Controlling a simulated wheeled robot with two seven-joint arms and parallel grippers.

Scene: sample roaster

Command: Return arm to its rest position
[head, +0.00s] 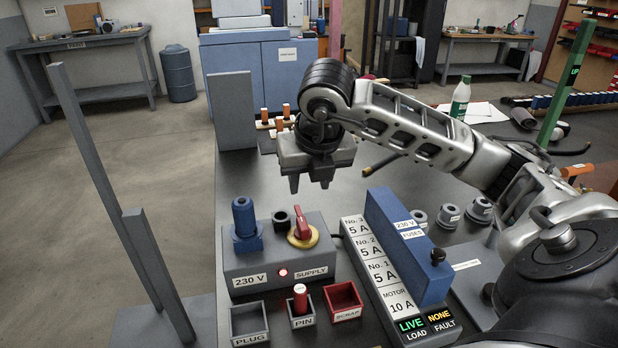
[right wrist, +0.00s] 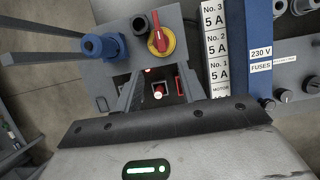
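My right arm reaches in from the right in the head view. That pin (head: 300,298) stands in the PIN tray (head: 303,321). My left gripper is not in either view.
The supply box carries a blue plug (head: 244,220), a red rotary switch (head: 303,225) and a lit red lamp. A blue 230 V fuses cover (head: 408,245) stands to the right, beside a lit LIVE sign (head: 411,324). A green post (head: 567,85) and a bottle (head: 460,98) stand near the arm.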

